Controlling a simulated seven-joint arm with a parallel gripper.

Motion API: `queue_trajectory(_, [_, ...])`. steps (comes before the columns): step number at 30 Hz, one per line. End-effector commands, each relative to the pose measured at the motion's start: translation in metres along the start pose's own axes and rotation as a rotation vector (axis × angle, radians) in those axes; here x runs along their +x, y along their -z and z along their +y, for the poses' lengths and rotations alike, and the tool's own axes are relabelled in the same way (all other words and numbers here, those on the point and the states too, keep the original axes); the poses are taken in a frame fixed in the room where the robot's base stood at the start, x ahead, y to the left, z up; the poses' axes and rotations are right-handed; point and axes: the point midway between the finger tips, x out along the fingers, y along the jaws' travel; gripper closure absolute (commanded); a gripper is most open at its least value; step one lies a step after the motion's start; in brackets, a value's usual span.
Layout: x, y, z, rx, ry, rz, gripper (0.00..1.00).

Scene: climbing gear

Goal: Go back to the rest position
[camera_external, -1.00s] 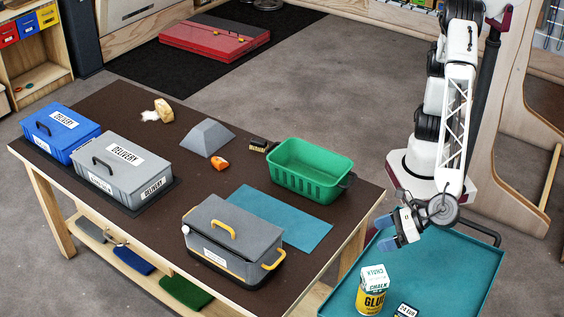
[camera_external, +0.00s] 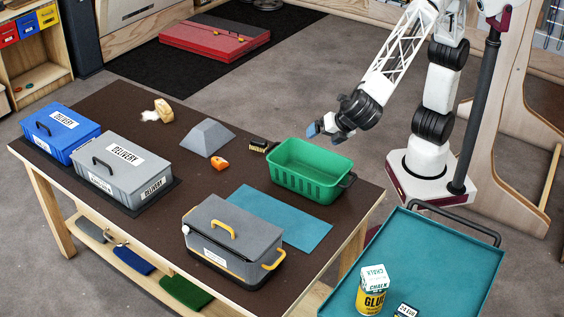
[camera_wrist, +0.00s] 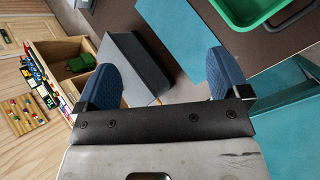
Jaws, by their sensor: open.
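My gripper (camera_external: 324,128) is in the air just behind the green basket (camera_external: 309,171), beyond the table's far right edge. In the wrist view my gripper (camera_wrist: 160,90) shows its two blue finger pads wide apart with nothing between them. The green basket stands on the table and appears empty. Part of it also shows at the top of the wrist view (camera_wrist: 240,14). The gripper touches nothing that I can see.
The dark table (camera_external: 130,225) holds a grey toolbox (camera_external: 232,245), grey and blue delivery boxes (camera_external: 122,168), a grey wedge (camera_external: 206,138), an orange hold (camera_external: 220,163) and a brush (camera_external: 258,146). A teal cart (camera_external: 440,255) carries a chalk box (camera_external: 374,278) and a glue can (camera_external: 370,300).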

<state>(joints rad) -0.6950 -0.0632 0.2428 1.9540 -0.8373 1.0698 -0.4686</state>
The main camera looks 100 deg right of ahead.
Motion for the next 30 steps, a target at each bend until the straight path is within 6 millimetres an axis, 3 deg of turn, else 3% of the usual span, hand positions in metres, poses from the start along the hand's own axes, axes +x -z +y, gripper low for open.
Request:
queue_trajectory(3, [0.009,-0.044,-0.013,0.116,0.057,0.012,0.06])
queue_trajectory(12, [0.026,-0.136,-0.059,0.41,0.195,0.04,0.06])
queue_trajectory(21, [0.033,-0.209,-0.117,0.711,0.32,0.064,0.06])
queue_trajectory(30, [0.034,-0.264,-0.182,1.02,0.431,0.085,0.06])
